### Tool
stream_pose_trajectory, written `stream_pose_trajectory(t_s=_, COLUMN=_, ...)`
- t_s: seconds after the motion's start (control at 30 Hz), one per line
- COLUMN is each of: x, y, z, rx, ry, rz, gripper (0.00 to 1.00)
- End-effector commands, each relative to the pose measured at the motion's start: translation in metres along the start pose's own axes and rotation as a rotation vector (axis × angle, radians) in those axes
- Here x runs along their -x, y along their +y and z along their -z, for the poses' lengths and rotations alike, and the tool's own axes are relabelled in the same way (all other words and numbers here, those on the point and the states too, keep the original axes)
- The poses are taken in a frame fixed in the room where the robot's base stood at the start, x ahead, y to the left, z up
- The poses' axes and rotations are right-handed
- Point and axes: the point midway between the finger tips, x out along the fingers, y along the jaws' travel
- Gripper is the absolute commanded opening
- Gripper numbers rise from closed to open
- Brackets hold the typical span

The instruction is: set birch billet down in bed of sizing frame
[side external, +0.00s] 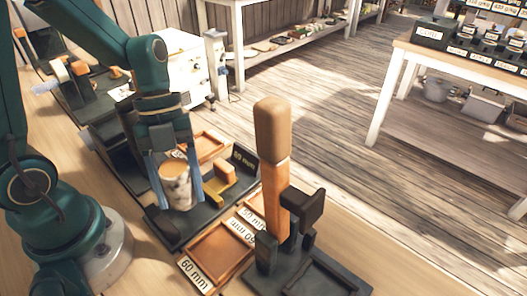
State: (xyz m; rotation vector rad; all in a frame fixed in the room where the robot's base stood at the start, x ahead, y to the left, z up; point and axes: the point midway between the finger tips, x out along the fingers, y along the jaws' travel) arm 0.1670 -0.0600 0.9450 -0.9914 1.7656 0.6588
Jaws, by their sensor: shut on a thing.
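The birch billet (178,190) is a short pale log with mottled bark and a tan cut top. It stands about upright between the two blue fingers of my gripper (176,182), which is shut on it. My gripper and the billet hide much of the frame's bed. I cannot tell whether the billet's lower end touches the bed.
A tall wooden handle (273,150) on a dark stand (300,272) rises close on the right. Shallow wooden trays, one with a 60 mm label (196,272), lie in front and behind. Another device (75,80) with orange parts stands at the back left.

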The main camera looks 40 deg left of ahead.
Motion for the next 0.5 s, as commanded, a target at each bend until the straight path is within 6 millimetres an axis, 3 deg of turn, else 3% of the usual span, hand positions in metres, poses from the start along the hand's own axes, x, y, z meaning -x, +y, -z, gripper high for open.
stream_pose_trajectory(t_s=0.5, x=0.0101, y=0.0001, z=0.0042, rx=0.001, ry=0.000, rz=0.000, gripper=0.00)
